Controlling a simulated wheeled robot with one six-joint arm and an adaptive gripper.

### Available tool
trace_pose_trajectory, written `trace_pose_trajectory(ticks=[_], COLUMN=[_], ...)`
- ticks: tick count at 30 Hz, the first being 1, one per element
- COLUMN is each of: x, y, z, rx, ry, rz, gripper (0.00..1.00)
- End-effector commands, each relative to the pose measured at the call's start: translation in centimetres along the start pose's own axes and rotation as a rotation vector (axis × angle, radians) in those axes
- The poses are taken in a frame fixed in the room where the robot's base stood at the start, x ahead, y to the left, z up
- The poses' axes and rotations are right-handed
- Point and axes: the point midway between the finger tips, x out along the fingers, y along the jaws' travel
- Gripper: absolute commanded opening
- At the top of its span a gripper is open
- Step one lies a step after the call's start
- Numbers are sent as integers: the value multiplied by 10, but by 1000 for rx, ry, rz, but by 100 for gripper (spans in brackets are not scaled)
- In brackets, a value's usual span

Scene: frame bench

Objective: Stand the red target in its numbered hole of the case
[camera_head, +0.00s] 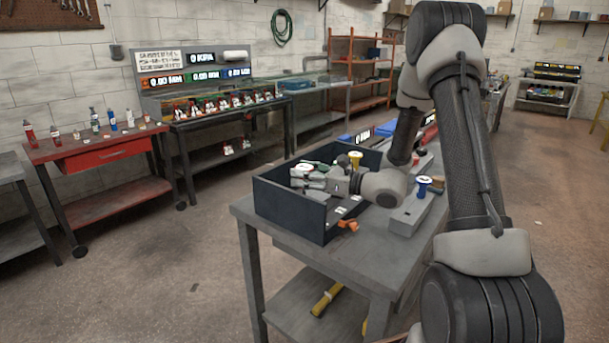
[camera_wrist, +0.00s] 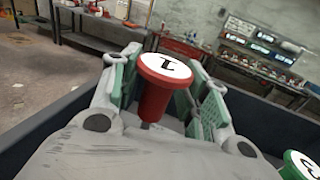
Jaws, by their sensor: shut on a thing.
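The red target (camera_wrist: 153,98), a spool shape with a white top marked 1, stands between the two green-padded fingers of my gripper (camera_wrist: 160,85) in the wrist view. My gripper is shut on it. In the head view my gripper (camera_head: 308,180) reaches level into the dark open case (camera_head: 288,212), and I cannot make out the red target there. A green target (camera_wrist: 299,166) with a white numbered top is at the lower right of the wrist view, partly cut off.
A yellow target (camera_head: 355,158) shows at the case's back side. An orange piece (camera_head: 348,225) is at the case's front corner. The case is on a grey table (camera_head: 300,255).

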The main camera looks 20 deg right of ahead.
Motion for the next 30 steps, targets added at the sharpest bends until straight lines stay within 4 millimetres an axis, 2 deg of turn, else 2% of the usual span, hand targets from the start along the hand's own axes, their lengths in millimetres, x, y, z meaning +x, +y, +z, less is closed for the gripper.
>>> trace_pose_trajectory(ticks=[19,30], x=[0,0], y=[0,0], z=[0,-9], rx=[0,0], ry=[0,0], rz=[0,0], gripper=[20,20])
